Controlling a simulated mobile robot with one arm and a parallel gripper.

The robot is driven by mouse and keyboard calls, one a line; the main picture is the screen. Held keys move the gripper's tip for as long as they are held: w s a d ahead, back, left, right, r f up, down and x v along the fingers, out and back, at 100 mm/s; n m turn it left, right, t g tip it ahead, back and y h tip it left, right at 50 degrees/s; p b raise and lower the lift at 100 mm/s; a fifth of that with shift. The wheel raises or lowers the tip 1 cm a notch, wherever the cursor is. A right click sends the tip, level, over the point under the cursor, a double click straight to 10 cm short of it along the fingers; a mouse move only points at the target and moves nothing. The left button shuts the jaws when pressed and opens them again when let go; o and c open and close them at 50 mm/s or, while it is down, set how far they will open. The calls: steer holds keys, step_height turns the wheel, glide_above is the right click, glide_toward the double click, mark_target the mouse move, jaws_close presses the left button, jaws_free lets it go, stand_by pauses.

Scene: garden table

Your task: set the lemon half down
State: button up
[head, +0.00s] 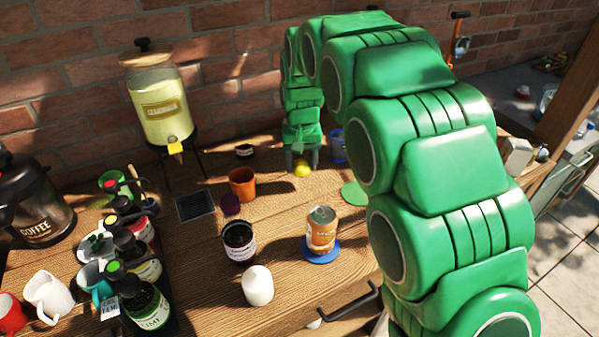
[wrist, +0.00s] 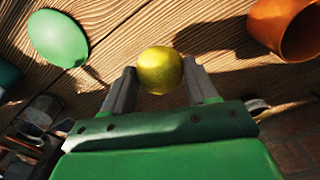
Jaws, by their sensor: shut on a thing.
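The yellow lemon half (head: 302,170) is held between the fingers of my gripper (head: 302,161) over the back part of the wooden table (head: 205,290). In the wrist view the lemon half (wrist: 159,70) shows its rounded yellow skin between the two grey fingertips of my gripper (wrist: 161,76). The gripper is shut on it and points down at the table. I cannot tell whether the lemon half touches the wood; its cut face is hidden.
A green coaster (head: 355,194) lies bare to the right, also in the wrist view (wrist: 58,38). An orange cup (head: 243,184) stands to the left, a blue mug (head: 338,145) behind right. A can (head: 321,232) on a blue coaster (head: 320,256) stands in front. Wood between them is free.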

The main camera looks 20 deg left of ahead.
mark_target(300, 181)
steer(key=shift+w+a+f, duration=0.3)
steer(key=shift+w+f, duration=0.2)
steer(key=shift+f, duration=0.2)
steer(key=shift+w+a+f, duration=0.25)
steer(key=shift+w+f, duration=0.2)
steer(key=shift+f, duration=0.25)
steer(key=shift+w+f, duration=0.1)
steer(key=shift+f, duration=1.5)
steer(key=shift+f, duration=0.1)
steer(key=o, duration=1)
steer(key=shift+o, duration=0.2)
step_height(300, 181, up, 11)
steer(key=shift+f, duration=0.1)
steer(key=shift+r, duration=0.75)
